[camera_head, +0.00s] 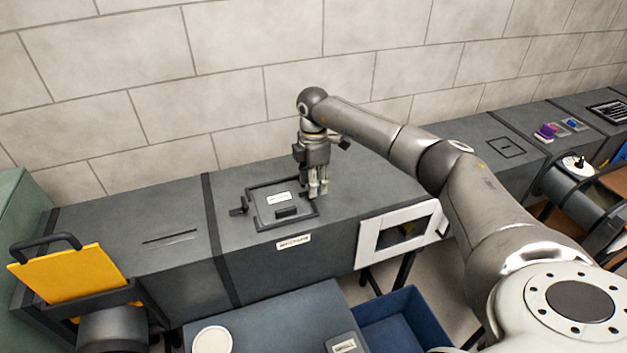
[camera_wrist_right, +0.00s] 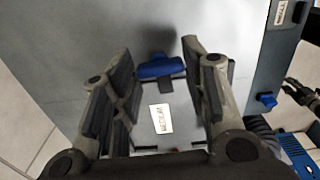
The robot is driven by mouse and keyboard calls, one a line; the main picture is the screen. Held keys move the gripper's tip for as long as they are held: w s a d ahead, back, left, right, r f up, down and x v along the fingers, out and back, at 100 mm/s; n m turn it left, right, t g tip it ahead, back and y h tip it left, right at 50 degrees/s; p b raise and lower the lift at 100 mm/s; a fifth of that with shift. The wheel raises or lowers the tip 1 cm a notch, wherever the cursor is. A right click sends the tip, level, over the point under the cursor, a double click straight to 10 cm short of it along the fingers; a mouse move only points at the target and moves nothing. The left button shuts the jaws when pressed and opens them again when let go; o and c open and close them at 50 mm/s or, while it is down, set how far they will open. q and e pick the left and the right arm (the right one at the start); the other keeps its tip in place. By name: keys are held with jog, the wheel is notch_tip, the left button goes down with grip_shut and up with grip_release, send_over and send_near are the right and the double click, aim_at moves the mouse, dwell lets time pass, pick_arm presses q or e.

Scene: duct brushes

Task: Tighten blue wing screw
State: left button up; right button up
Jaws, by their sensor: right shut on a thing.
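My right gripper (camera_head: 318,190) points down at the right side of a square dark hatch (camera_head: 264,218) on top of the grey duct. In the right wrist view the two fingers of my right gripper (camera_wrist_right: 162,85) stand on either side of the blue wing screw (camera_wrist_right: 160,68), and I take them as shut on it. The contact itself is hard to make out. The screw lies crosswise above a white label (camera_wrist_right: 161,118). In the head view I cannot make out the screw. My left gripper does not show in the head view.
A yellow panel (camera_head: 65,274) stands in a slot at the left. A white-framed opening (camera_head: 398,236) is in the duct's front. A blue bin (camera_head: 405,312) and a grey box (camera_head: 265,320) stand in front. A tiled wall runs behind. A dark jointed thing (camera_wrist_right: 302,92) is unclear.

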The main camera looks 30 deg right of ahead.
jog(key=shift+w+r, duration=0.1)
jog(key=shift+r, duration=0.05)
jog(key=o, duration=1)
notch_tip(320, 180, up, 12)
